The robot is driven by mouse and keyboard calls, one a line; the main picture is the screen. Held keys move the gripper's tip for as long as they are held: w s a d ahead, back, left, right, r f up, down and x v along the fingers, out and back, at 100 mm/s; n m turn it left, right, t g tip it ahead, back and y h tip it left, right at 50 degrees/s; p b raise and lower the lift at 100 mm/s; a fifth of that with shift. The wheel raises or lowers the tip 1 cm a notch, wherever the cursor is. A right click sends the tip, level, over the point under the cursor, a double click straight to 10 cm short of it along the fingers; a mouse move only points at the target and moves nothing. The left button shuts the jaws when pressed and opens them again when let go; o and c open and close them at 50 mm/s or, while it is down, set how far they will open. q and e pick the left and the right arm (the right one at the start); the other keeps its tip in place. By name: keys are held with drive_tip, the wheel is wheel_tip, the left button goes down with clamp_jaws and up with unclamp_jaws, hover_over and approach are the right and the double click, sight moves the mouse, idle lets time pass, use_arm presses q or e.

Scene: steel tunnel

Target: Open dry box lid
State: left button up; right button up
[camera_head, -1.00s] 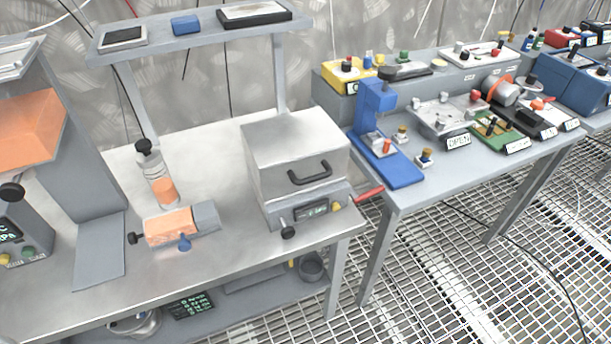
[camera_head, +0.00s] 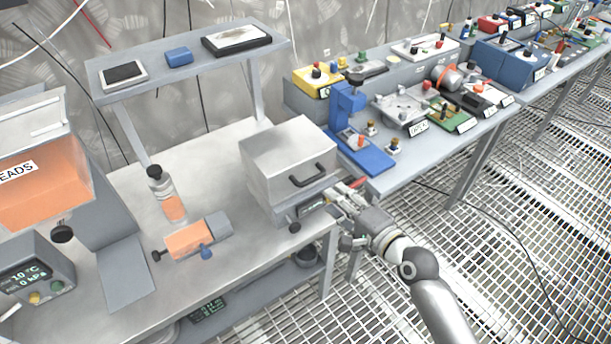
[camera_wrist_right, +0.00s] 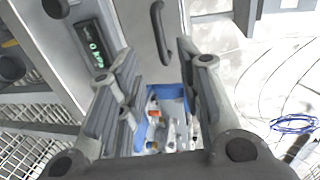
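The dry box (camera_head: 288,150) is a grey metal box on the left bench, with a black bar handle (camera_head: 308,177) on its closed lid. A small display (camera_head: 313,206) is on its lower front. My right gripper (camera_head: 343,200) is at the box's front right corner, beside the red lever (camera_head: 357,183), which it partly covers. In the right wrist view, the fingers of my right gripper (camera_wrist_right: 165,90) are spread with nothing clearly between them. The black handle (camera_wrist_right: 158,30) and the display (camera_wrist_right: 91,45) show beyond them. My left gripper is not in view.
An orange cylinder fixture (camera_head: 190,240) and a bottle (camera_head: 166,195) stand left of the box on the bench (camera_head: 235,255). A shelf (camera_head: 185,65) rises behind. A blue stand (camera_head: 352,140) is on the adjoining bench to the right. Grated floor lies in front.

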sight(315, 180)
drive_tip(key=x, duration=1)
drive_tip(key=shift+w+a+p, duration=0.15)
drive_tip(key=shift+w+p, duration=0.2)
drive_tip(key=shift+w, duration=0.05)
drive_tip(key=shift+f, duration=0.1)
clamp_jaws()
